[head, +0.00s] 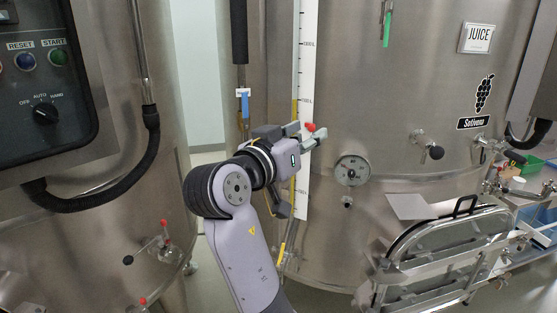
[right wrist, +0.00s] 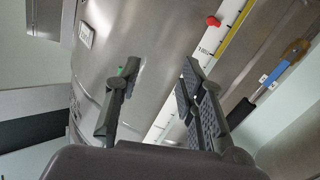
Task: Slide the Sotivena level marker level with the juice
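The Sotivena level marker is a small red piece (head: 310,127) on the white level scale (head: 304,60) of the steel vat with the Sotivena label (head: 474,123). Yellow juice (head: 294,108) shows in the narrow strip left of the scale. Its top appears a little higher in the head view than the marker. My right gripper (head: 316,137) is in front of the scale, just below the marker in the picture. In the right wrist view its fingers (right wrist: 155,100) are apart and empty. The red marker (right wrist: 213,21) lies beyond the right finger, outside the gap. My left gripper is out of view.
A control panel (head: 45,75) is on another vat at the left. A round gauge-like fitting (head: 352,170), a valve (head: 430,150) and a hatch (head: 450,240) stick out from the vat at the right. A blue-handled brush (head: 243,100) hangs left of the scale.

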